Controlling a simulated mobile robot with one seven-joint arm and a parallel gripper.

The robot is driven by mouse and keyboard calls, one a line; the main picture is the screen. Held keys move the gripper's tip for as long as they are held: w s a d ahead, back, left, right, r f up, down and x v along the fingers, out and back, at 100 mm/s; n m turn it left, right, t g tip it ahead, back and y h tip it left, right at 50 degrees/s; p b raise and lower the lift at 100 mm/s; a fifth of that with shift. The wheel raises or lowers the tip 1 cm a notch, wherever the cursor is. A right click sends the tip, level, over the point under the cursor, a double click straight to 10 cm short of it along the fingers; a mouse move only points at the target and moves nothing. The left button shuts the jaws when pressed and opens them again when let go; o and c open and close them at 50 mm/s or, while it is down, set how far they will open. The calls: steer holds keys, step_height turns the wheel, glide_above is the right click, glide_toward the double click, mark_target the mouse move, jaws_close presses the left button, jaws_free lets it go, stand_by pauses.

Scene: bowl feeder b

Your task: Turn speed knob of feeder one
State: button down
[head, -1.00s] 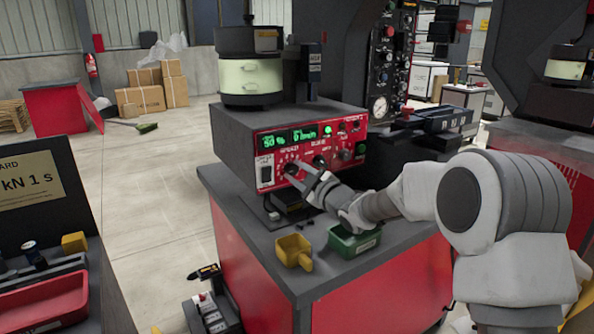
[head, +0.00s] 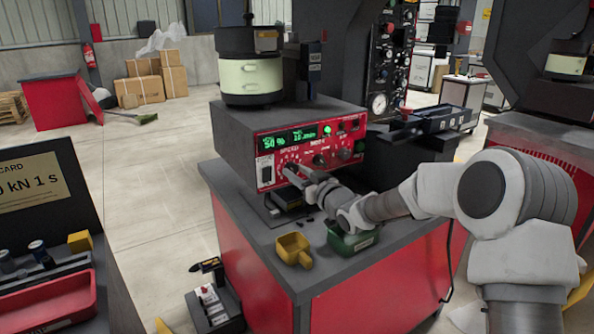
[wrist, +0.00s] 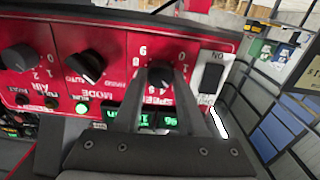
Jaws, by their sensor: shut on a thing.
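The feeder control box with its red front panel (head: 264,143) sits on the bench. The black speed knob (wrist: 160,74) is on that panel, beside the word SPEED, between my two fingertips in the wrist view. My gripper (head: 290,170) reaches the panel from the right and is shut on this knob. In the head view the fingers largely hide the knob. The green displays (head: 303,135) above it are lit, and the left one appears to read 50 %. The mode knob (wrist: 84,66) and another knob (wrist: 20,58) stand clear of the fingers.
The feeder bowl (head: 250,75) stands on the box. A yellow scoop (head: 293,250) and a green bin (head: 352,243) lie below my arm on the bench.

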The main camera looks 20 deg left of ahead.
steer(key=shift+m, duration=0.3)
steer(key=shift+c, duration=2.4)
jaws_free()
steer(key=shift+s+d, duration=0.1)
steer(key=p+v, duration=0.2)
steer(key=v, duration=1.5)
steer(key=shift+s, duration=0.15)
